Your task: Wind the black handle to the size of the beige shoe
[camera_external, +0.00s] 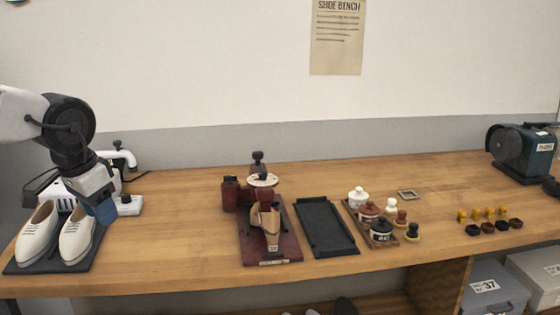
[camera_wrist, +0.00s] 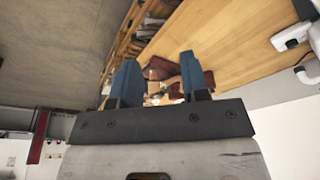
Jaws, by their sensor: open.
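A dark red stand (camera_external: 270,240) stands on the bench near the middle. It carries a pale round dial (camera_external: 262,180), and a black handle or knob (camera_external: 257,158) shows above it. A tan shoe or shoe form (camera_external: 266,222) sits on its front, with a small number tag that is hard to read. A pair of cream-beige shoes (camera_external: 77,238) stands on a dark mat at the far left. My gripper (camera_external: 106,212) is open and empty beside these shoes, well left of the stand. Its blue fingers (camera_wrist: 158,82) are apart in the wrist view, with the dark red stand (camera_wrist: 160,68) showing small between them.
Right of the stand lie an empty black tray (camera_external: 325,227), a wooden tray of small pots (camera_external: 360,224) and loose yellow and black pieces. A dark machine (camera_external: 523,153) stands far right. A white clamp-like device (camera_external: 122,160) is behind my gripper. Bench between is clear.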

